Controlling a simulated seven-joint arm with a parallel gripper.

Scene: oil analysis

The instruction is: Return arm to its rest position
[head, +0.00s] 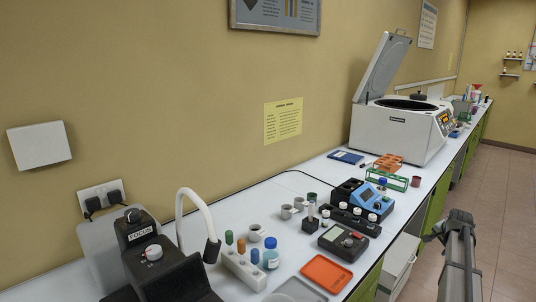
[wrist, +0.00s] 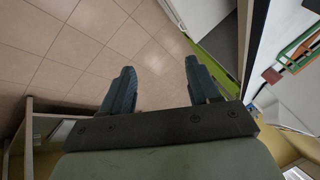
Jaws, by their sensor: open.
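My gripper (wrist: 160,88) is open in the wrist view, its two dark fingers spread apart with nothing between them. Floor tiles show between and beyond the fingers. In the head view my arm (head: 460,255) stands at the lower right, over the floor beside the bench. Its gripper end (head: 440,232) is at the bench's front side, apart from the objects on the bench top.
The white bench (head: 408,205) holds an open-lidded centrifuge (head: 395,132), an orange rack (head: 388,161), a green rack (head: 388,178), a blue device (head: 369,198), an orange tray (head: 327,273) and several bottles. An open drawer (head: 400,258) juts out below. The floor (head: 502,195) at right is clear.

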